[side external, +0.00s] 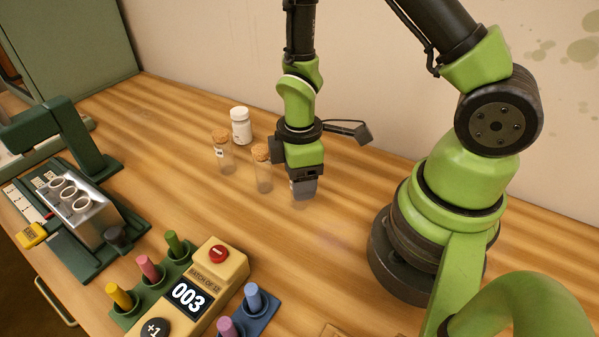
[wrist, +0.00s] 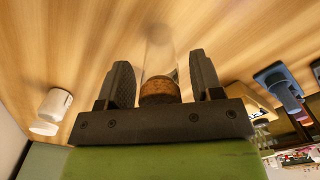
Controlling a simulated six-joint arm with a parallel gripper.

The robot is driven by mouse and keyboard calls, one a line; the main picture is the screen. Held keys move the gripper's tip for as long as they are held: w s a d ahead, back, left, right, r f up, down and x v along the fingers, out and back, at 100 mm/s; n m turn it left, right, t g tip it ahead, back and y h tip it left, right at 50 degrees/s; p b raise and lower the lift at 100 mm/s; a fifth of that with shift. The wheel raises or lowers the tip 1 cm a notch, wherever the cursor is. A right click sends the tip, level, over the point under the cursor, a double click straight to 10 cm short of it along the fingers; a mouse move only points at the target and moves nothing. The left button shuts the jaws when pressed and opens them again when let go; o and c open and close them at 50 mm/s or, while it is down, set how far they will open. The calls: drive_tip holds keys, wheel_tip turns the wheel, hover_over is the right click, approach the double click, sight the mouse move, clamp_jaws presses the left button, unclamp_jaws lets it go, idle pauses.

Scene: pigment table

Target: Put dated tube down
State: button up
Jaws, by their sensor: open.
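My gripper (side external: 303,192) points down just above or at the wooden table. In the wrist view its two dark fingers (wrist: 161,82) are apart. A clear tube with a cork (wrist: 160,92) appears between them, cork toward the palm, with a gap on each side. A small label edge shows on it, but no date is readable. In the side view the fingers hide whatever is between them. Two corked glass tubes stand upright to the left: one close by (side external: 263,178), and one farther left (side external: 224,163) with a small white label. I cannot tell which tube is dated.
A white capped bottle (side external: 241,127) stands behind the tubes. A green stand with a metal tube rack (side external: 88,222) is at left. A yellow counter (side external: 218,270) reading 003, with coloured pegs beside it, is in front. Bare table (side external: 200,205) lies between.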

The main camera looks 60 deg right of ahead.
drive_tip(key=shift+r, duration=0.1)
wheel_tip(320, 180, up, 12)
drive_tip(key=shift+f, duration=0.1)
drive_tip(key=s+a+r+m+t+y, duration=0.2)
drive_tip(key=s+r+m+t, duration=0.5)
drive_tip(key=r+m, duration=0.6)
drive_tip(key=shift+s+r, duration=0.65)
drive_tip(key=shift+s, duration=0.2)
